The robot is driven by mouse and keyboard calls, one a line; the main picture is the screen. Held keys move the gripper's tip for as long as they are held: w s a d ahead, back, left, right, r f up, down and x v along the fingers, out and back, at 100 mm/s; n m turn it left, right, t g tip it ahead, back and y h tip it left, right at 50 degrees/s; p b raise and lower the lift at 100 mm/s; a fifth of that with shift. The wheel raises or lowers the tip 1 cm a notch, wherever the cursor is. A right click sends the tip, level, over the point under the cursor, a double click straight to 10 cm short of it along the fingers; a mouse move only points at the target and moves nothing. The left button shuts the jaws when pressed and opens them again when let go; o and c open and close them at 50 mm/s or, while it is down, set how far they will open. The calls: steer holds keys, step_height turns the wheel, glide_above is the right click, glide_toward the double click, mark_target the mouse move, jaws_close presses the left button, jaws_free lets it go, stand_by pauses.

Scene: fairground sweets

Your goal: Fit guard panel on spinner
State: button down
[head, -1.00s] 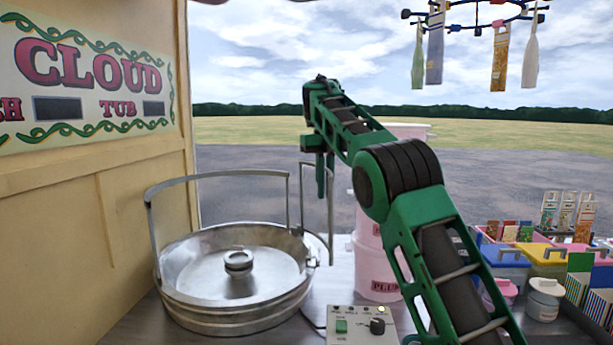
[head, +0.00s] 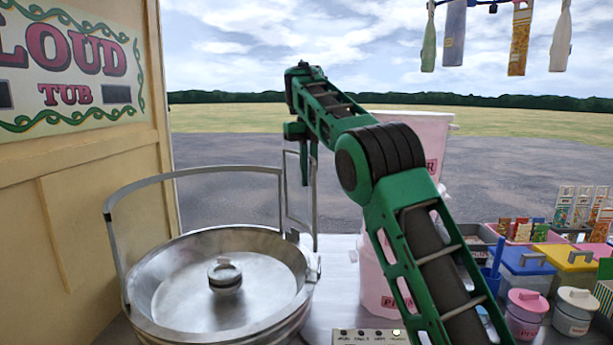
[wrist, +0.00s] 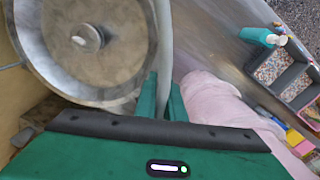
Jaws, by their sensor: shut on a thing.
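The spinner is a round silver metal tub (head: 172,290) with a hub (head: 225,276) in its middle, at the lower left of the head view. A grey curved rail (head: 190,172) stands around its far side. The guard panel (head: 315,228) is a thin grey frame, upright at the tub's right rim beside the rail's right end. I cannot tell whether it touches the rim. My green gripper (head: 308,168) is shut on the panel's upper part. In the wrist view, the panel's grey bar (wrist: 165,45) runs between my fingers (wrist: 162,100), with the tub (wrist: 55,75) to the left.
A pink tub stack (head: 378,275) stands behind my arm. A control box (head: 370,337) sits at the front edge. Lidded bins (head: 525,262), small pots (head: 573,312) and sweet packets fill the right side. A cream wall (head: 100,190) borders the left.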

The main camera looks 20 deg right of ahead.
steer(key=shift+d+f, duration=0.1)
steer(key=shift+f, duration=2.85)
steer(key=shift+s+a+r, duration=0.1)
steer(key=shift+a, duration=0.25)
steer(key=shift+f, duration=0.45)
steer(key=c, duration=1.8)
jaws_free()
steer(key=shift+o, duration=0.8)
steer(key=o, duration=0.4)
steer(key=shift+o, duration=0.2)
steer(key=shift+r, duration=0.1)
